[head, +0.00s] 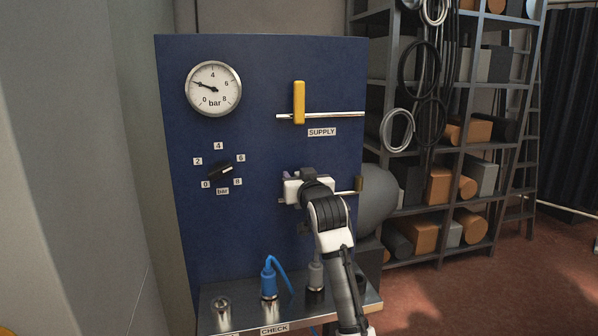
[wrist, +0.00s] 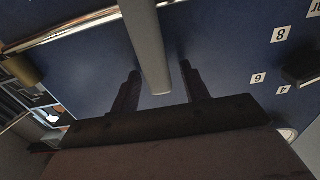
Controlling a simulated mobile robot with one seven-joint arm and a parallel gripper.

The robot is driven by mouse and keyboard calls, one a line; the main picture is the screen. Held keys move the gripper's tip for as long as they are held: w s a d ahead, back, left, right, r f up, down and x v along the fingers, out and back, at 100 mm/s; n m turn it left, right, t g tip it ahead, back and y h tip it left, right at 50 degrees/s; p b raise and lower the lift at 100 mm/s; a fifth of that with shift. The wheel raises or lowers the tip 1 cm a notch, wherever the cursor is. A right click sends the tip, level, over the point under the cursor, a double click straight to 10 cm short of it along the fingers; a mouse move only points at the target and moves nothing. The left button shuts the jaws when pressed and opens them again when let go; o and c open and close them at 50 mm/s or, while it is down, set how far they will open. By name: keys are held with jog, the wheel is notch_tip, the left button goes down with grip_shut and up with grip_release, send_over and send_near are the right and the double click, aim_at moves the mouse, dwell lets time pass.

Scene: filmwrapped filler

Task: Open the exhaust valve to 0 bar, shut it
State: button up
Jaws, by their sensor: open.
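The exhaust valve's grey lever handle (wrist: 148,45) runs between the two dark fingers of my gripper (wrist: 160,70) in the wrist view. The fingers are open, with a gap on both sides of the handle. In the head view my gripper (head: 306,188) is in front of the lower pipe (head: 346,193) and hides most of that valve and its label. The pipe has a brass end piece (head: 359,184), also in the wrist view (wrist: 22,69). The round pressure gauge (head: 213,88) has its needle pointing left and slightly up, near 2 bar.
The blue panel (head: 255,230) also carries a yellow supply lever (head: 299,102), standing upright across its pipe, and a black regulator knob (head: 220,170). A ledge below holds a blue plug with hose (head: 268,282). A loaded shelf (head: 440,210) stands behind at right.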

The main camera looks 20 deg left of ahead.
jog(key=shift+w+a, duration=0.1)
jog(key=shift+w, duration=0.1)
grip_shut()
